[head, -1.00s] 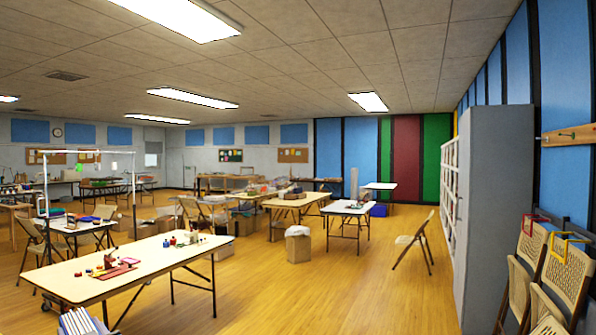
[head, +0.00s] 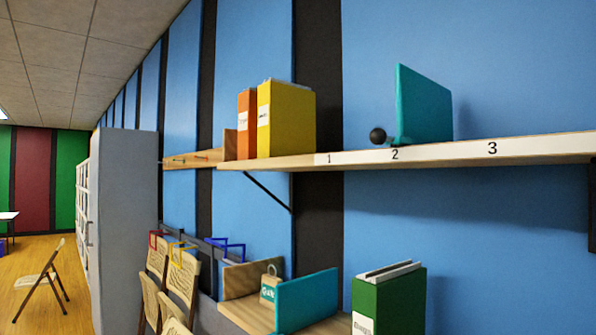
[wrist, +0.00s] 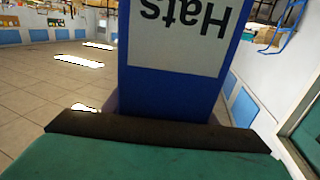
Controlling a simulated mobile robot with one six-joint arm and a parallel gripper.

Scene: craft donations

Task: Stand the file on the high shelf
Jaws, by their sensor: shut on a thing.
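A blue file (wrist: 172,92) with a white label reading "Hats" fills the middle of the wrist view, its label upside down there. My gripper (wrist: 165,122) is shut on it; a dark pad lies across the file. The gripper and the blue file are not in the head view. The high shelf (head: 540,149) is on the blue wall, with the numbers 1, 2 and 3 along its front edge. An orange file (head: 246,125) and a yellow file (head: 287,120) stand upright together at its left.
A teal upright panel (head: 424,105) and a black ball (head: 377,135) are on the high shelf near 2. Shelf space shows around 1 and 3. Below are another teal panel (head: 307,300), a green file (head: 388,303) and folding chairs (head: 172,285). A grey cabinet (head: 125,230) stands left.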

